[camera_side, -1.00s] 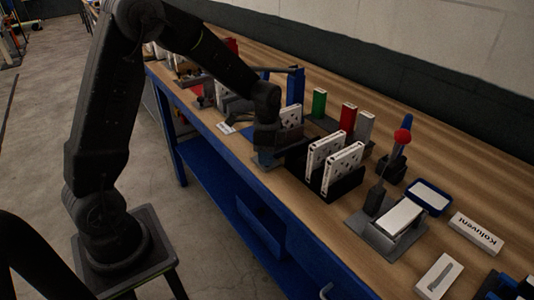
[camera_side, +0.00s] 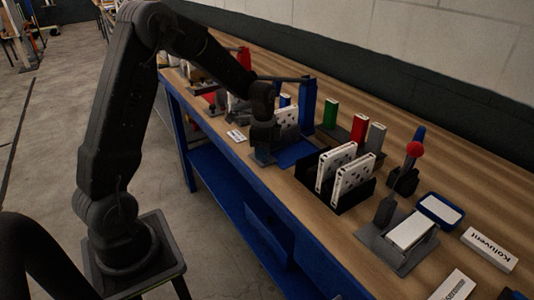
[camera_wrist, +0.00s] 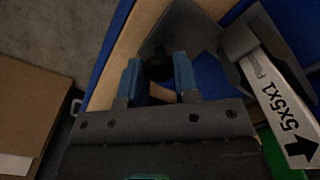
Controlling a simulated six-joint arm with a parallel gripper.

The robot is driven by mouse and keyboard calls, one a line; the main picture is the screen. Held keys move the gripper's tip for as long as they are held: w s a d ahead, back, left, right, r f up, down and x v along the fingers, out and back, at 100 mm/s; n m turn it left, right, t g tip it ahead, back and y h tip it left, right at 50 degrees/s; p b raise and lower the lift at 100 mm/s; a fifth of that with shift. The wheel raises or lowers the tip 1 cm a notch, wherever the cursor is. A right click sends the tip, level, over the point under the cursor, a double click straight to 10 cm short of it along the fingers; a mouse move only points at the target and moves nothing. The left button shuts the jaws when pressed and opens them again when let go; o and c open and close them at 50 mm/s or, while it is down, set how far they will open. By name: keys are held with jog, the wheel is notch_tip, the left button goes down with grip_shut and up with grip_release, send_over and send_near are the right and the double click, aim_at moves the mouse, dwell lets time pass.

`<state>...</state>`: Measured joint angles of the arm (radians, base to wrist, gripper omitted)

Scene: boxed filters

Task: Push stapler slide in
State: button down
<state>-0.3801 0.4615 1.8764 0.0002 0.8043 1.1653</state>
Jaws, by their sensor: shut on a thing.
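In the wrist view, the two blue fingers of my gripper (camera_wrist: 157,78) are closed around a black knob (camera_wrist: 158,64). The knob is on a dark grey slide (camera_wrist: 185,32). A white filter box (camera_wrist: 280,95) marked 5x5x1 stands in the slide, to the right of the knob. In the side view, my gripper (camera_side: 264,148) is low at the bench's front edge, and its fingertips are not clear. The white box (camera_side: 288,116) shows just behind it. The stapler has a blue upright post (camera_side: 307,102) with a dark bar; a blue plate (camera_side: 297,152) lies beside the slide.
A black rack (camera_side: 348,200) with white filter boxes stands to the right. Green (camera_side: 330,113), red (camera_side: 359,129) and grey (camera_side: 376,138) blocks stand behind it.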

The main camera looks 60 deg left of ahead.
jog(key=c, duration=0.9)
grip_release()
jog(key=shift+o, duration=0.2)
notch_tip(320, 180, up, 14)
